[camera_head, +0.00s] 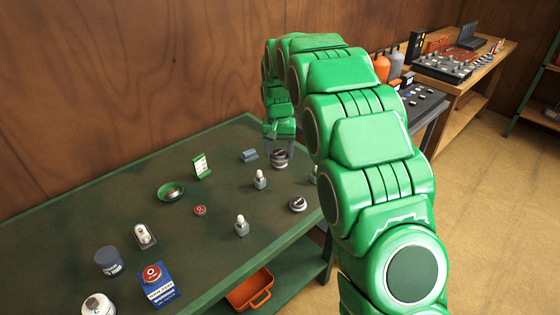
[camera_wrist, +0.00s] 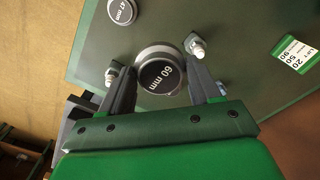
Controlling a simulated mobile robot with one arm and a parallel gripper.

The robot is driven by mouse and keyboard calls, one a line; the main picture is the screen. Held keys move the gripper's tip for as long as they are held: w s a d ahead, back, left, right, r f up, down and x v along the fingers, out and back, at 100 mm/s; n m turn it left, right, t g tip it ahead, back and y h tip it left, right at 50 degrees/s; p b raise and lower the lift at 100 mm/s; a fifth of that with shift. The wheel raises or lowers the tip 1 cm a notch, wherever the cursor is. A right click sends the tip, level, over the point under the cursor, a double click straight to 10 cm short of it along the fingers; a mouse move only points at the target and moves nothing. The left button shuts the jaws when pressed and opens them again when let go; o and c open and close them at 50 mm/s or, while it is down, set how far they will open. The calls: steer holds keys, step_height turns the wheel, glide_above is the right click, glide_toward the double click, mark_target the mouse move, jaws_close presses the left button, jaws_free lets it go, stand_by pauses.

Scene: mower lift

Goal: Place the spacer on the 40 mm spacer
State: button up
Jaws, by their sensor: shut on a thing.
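A dark round spacer marked "60 mm" (camera_wrist: 161,77) sits between the fingers of my gripper (camera_wrist: 160,80) in the wrist view. My gripper (camera_head: 278,148) is shut on it, low over the far right part of the green table in the head view. A paler grey round edge shows just beyond its top face; I cannot tell whether it is its own side or another piece beneath. The dark and silver round shape (camera_head: 279,160) shows under the fingers in the head view. No "40 mm" marking can be read. A "47 mm" spacer (camera_wrist: 122,11) stands apart on the table.
White-topped posts (camera_head: 260,181) (camera_head: 242,227) stand close by. The green table (camera_head: 110,205) also holds a green dish (camera_head: 171,192), a card (camera_head: 202,166), a red disc (camera_head: 200,210), a blue block (camera_head: 249,155) and a blue box (camera_head: 160,287). My arm hides the table's right end.

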steer(key=shift+w+a+f, duration=0.1)
steer(key=shift+w+f, duration=1.5)
steer(key=shift+w, duration=1)
steer(key=shift+w+a+f, duration=0.1)
steer(key=shift+w+f, duration=1.45)
steer(key=shift+w, duration=1.05)
steer(key=shift+w+f, duration=1.6)
steer(key=shift+w, duration=1)
steer(key=shift+w+f, duration=0.2)
steer(key=shift+f, duration=0.05)
steer(key=shift+f, duration=1.5)
steer(key=shift+f, duration=0.1)
steer(key=o, duration=1.2)
